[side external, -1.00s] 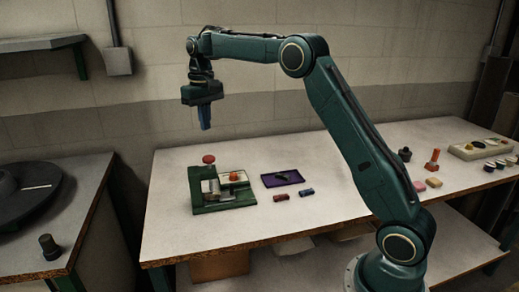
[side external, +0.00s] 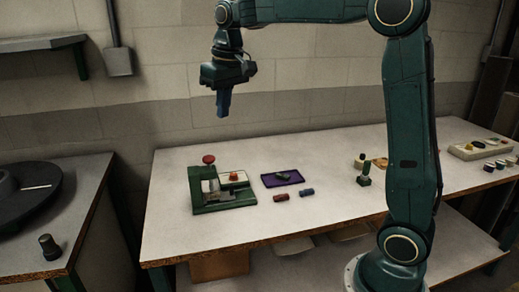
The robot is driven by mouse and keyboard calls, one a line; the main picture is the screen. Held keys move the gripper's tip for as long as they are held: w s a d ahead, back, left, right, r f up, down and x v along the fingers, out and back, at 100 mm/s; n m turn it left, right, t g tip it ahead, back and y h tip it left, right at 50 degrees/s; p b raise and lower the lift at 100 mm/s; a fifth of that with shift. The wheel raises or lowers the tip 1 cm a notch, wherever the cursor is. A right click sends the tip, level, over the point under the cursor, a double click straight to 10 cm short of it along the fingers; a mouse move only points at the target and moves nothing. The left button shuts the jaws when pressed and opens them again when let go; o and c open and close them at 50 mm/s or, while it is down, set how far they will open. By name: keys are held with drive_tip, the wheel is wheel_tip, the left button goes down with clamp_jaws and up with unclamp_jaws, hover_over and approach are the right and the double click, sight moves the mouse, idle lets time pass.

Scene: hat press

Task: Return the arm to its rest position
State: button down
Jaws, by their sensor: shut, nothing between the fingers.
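My gripper (side external: 223,106) hangs in the air above the bench, pointing down, high over the green hat press (side external: 224,207). Its blue fingers are together with nothing between them. The press stands at the left of the bench, with a red knob (side external: 208,159) on top and a small orange-red piece (side external: 234,176) on its pale plate. My arm rises from its base at the lower right and bends across the top of the picture; its upper part is cut off by the frame.
A purple tray (side external: 268,183) with a dark item lies right of the press. A red cylinder (side external: 281,198) and a blue cylinder (side external: 307,193) lie in front of it. A green-based stamp (side external: 364,180) and a pale palette (side external: 462,152) stand farther right. A wall shelf (side external: 40,43) is upper left.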

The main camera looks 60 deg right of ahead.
drive_tip(key=s+a+f+n+t, duration=0.1)
drive_tip(key=s+a+f, duration=0.2)
drive_tip(key=s, duration=0.9)
drive_tip(key=s+a+f+n+t, duration=0.1)
drive_tip(key=s+a+f+t, duration=0.1)
drive_tip(key=s, duration=1.1)
drive_tip(key=shift+s+a+f+t, duration=0.15)
drive_tip(key=shift+a+f+t, duration=0.15)
drive_tip(key=shift+a+f, duration=0.4)
drive_tip(key=shift+d, duration=0.1)
